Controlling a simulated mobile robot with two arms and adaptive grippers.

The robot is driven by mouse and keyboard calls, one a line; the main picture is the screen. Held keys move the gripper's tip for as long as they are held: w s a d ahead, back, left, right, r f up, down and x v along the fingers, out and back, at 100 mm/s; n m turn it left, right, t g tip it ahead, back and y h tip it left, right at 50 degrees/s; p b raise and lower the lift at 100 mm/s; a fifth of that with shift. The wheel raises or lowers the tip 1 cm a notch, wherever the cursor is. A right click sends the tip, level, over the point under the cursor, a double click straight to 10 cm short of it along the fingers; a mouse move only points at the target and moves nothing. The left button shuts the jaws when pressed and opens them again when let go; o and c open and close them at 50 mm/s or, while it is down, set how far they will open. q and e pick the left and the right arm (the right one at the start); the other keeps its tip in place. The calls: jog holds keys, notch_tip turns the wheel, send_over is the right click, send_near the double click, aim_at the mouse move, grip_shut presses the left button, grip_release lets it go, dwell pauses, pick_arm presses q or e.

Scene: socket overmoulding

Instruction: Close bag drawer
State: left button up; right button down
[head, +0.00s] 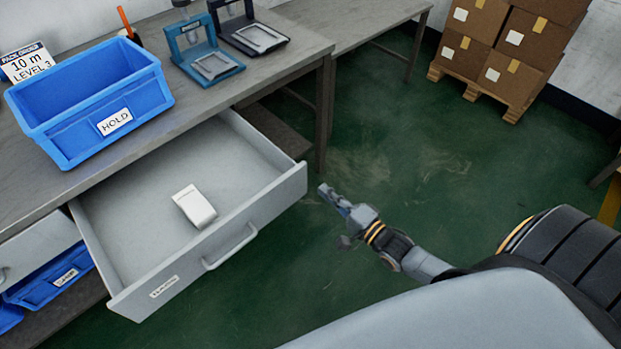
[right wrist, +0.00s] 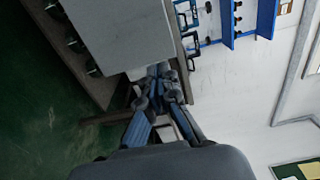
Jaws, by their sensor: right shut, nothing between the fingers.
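A grey drawer (head: 225,248) stands pulled out from under the workbench, with a bar handle (head: 230,247) and a small label on its front. A white packet or roll (head: 194,206) lies inside it. My right gripper (head: 324,190) is shut and empty, just beyond the drawer front's right end, apparently a small gap away. In the right wrist view, the closed fingers (right wrist: 160,70) point at the edge of a grey panel (right wrist: 118,35), likely the drawer; contact cannot be told. My left gripper is not in view.
A blue bin (head: 85,110) marked HOLD sits on the bench above the drawer. A blue press-like fixture (head: 208,55) and a black one (head: 250,35) stand behind it. A second drawer (head: 40,250) is at left. Green floor (head: 400,130) is clear towards the stacked boxes (head: 510,40).

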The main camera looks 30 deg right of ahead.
aim_at(303, 173)
jog(key=x, duration=0.6)
jog(key=shift+w+a, duration=0.1)
jog(key=shift+w, duration=0.15)
